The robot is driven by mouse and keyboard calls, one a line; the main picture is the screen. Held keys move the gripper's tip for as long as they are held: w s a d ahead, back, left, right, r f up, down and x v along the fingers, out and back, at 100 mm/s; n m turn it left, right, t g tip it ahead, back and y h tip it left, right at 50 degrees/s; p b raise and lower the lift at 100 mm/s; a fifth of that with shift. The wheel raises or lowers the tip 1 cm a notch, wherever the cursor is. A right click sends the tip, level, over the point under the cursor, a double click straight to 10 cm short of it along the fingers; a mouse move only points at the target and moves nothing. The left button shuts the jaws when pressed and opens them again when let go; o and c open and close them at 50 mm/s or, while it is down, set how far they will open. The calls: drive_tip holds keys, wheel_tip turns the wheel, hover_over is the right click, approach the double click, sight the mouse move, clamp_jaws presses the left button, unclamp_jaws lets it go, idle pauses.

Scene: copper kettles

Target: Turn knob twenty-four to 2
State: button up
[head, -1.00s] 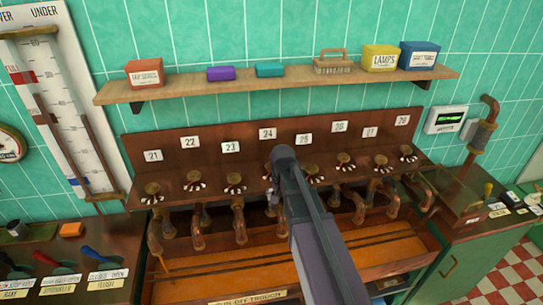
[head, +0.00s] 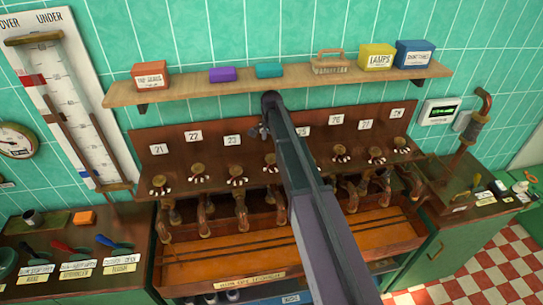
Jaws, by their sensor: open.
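Knob twenty-four (head: 270,161) is a brass-coloured knob with a white-marked dial, fourth from the left in the row on the dark wooden panel. Its number plate is hidden behind my arm, between plates 23 (head: 232,139) and 25 (head: 303,131). My arm reaches up across the panel. A small part of my gripper (head: 258,132) shows at the arm's far end, above and slightly left of the knob and apart from it. It looks empty and is open; the fingers are mostly hidden. The dial's setting is too small to read.
Knob twenty-three (head: 237,175) stands close on the left; the knob on the right is partly covered by my arm. Copper pipes and a wooden trough (head: 220,265) lie below. A shelf (head: 210,93) with boxes and a brush runs above.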

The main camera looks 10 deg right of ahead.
sight(271, 157)
drive_tip(key=shift+f, duration=0.2)
drive_tip(key=shift+f+b, duration=3.55)
drive_tip(key=shift+b, duration=0.2)
drive_tip(key=c, duration=1)
